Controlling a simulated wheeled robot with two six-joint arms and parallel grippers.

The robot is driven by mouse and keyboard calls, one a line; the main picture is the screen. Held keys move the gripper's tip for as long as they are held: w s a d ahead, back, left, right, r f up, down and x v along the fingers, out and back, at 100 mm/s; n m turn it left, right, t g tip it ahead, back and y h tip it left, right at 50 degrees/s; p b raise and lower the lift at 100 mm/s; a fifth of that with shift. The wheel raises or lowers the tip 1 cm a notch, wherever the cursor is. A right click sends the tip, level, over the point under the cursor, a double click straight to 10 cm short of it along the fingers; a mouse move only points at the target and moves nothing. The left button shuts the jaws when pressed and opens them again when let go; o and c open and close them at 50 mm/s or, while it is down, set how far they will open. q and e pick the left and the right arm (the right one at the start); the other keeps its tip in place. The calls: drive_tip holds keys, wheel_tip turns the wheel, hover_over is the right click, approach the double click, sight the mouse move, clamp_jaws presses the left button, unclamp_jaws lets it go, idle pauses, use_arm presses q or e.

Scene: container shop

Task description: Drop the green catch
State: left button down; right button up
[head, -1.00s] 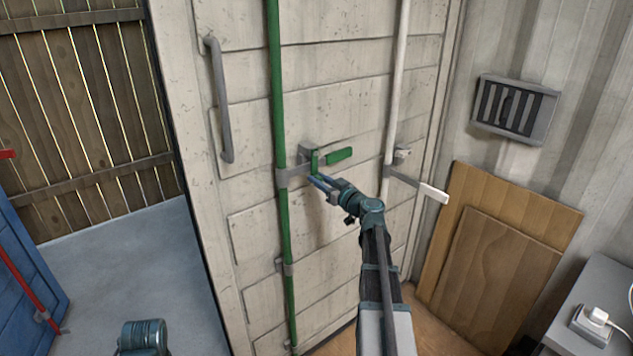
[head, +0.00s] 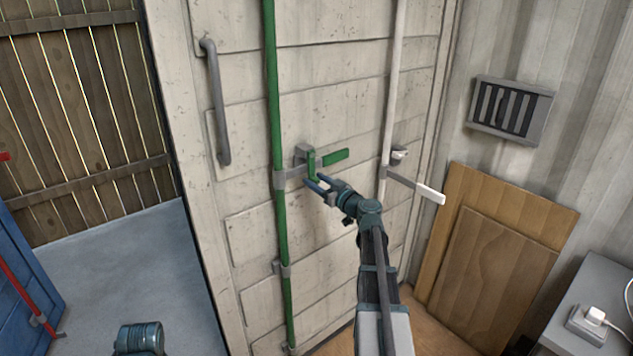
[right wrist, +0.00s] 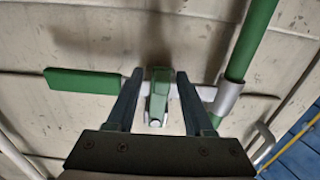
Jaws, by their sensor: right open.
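The green catch (head: 312,166) sits on a grey bracket beside the green locking bar (head: 273,110) on the pale door. A green handle (head: 336,157) sticks out to the right of it. In the right wrist view the catch (right wrist: 158,92) appears between the two fingers, with the green handle (right wrist: 82,81) to the left. My right gripper (head: 315,182) is open, its tips at the lower end of the catch; I cannot tell whether they touch it. My left gripper is out of view; only part of that arm shows at the bottom left.
A white bar (head: 392,90) with a white-ended handle (head: 430,194) runs to the right of my gripper. A grey pull handle (head: 217,100) is on the left. Wooden panels (head: 500,270) lean at the right. Grey floor (head: 130,270) is clear at the left.

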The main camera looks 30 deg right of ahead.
drive_tip(key=s+d, duration=0.1)
drive_tip(key=s, duration=1.2)
drive_tip(key=shift+s, duration=0.4)
drive_tip(key=w+a+f+n+g+y, duration=0.1)
drive_tip(key=a+f+g+y, duration=0.2)
drive_tip(key=a, duration=0.7)
drive_tip(key=w+a+f+n+g+y, duration=0.1)
drive_tip(key=a+f+g, duration=0.3)
drive_tip(key=a, duration=0.6)
drive_tip(key=w+a+f+n+g+y, duration=0.1)
drive_tip(key=a+f+n+g+y, duration=0.1)
drive_tip(key=a+f, duration=0.5)
drive_tip(key=s+a+f+g+h, duration=0.3)
drive_tip(key=s+a+g+h, duration=0.1)
drive_tip(key=s+a, duration=0.5)
drive_tip(key=s+a+f+m+g+h+p, duration=0.1)
drive_tip(key=s+a+f+g+h, duration=0.3)
drive_tip(key=s+a, duration=0.4)
drive_tip(key=shift+s+a+g+h, duration=0.35)
drive_tip(key=shift+a+g, duration=0.35)
drive_tip(key=shift+a, duration=0.25)
